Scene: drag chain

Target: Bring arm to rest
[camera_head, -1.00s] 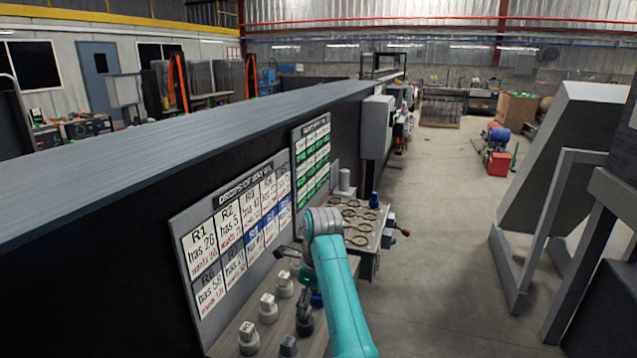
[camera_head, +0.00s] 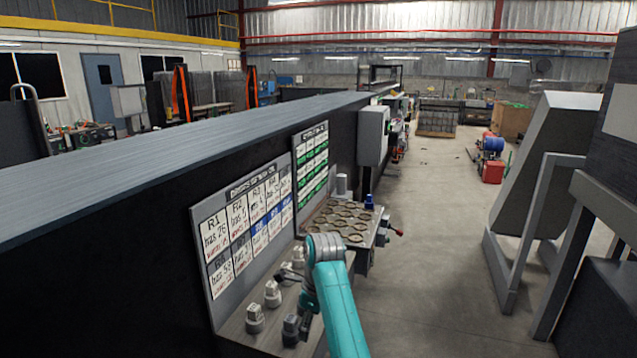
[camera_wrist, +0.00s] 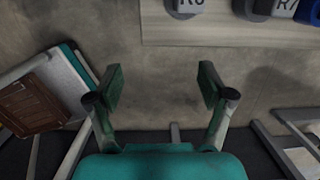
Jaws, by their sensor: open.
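My arm (camera_head: 338,300) rises teal from the bottom edge in the head view, bent over the shelf with the labelled knobs. My gripper (camera_wrist: 161,86) shows in the wrist view with its two fingers wide apart and nothing between them. It hangs over concrete floor, short of the pale shelf edge (camera_wrist: 215,32). In the head view the gripper is mostly hidden behind the arm.
Grey and white knobs (camera_head: 273,294) stand on the shelf below the drops board (camera_head: 247,228). A tray of rings (camera_head: 343,220) lies beyond my arm. A grey slanted frame (camera_head: 548,165) stands at right. The floor (camera_head: 432,240) between is clear.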

